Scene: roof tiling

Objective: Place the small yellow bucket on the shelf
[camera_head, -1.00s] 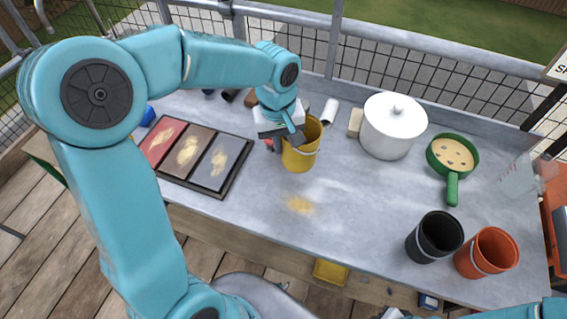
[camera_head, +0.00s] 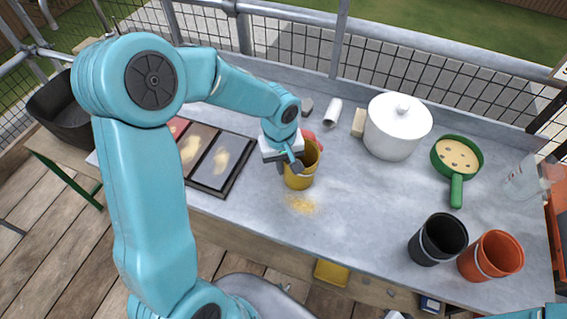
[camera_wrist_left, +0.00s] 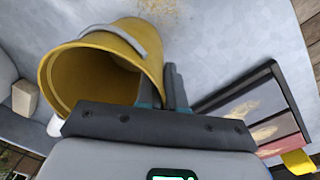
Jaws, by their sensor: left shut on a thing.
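The small yellow bucket (camera_head: 299,180) is over the grey worktop (camera_head: 350,205), just behind a patch of yellow powder (camera_head: 301,204). My left gripper (camera_head: 291,164) is shut on its left side near the rim. In the left wrist view the bucket (camera_wrist_left: 95,78) lies at the upper left with its open mouth and grey handle showing, beside the left gripper's jaws (camera_wrist_left: 165,95). I cannot tell whether its base touches the worktop. My right gripper is not in view; only a bit of that arm shows at the lower right. I cannot make out a shelf for certain.
A white pot (camera_head: 395,130), a green pan (camera_head: 457,155), a black cup (camera_head: 437,240) and an orange cup (camera_head: 490,257) stand to the right. A tray of colour panels (camera_head: 215,160) lies left. A yellow object (camera_head: 331,273) sits below the worktop's front edge.

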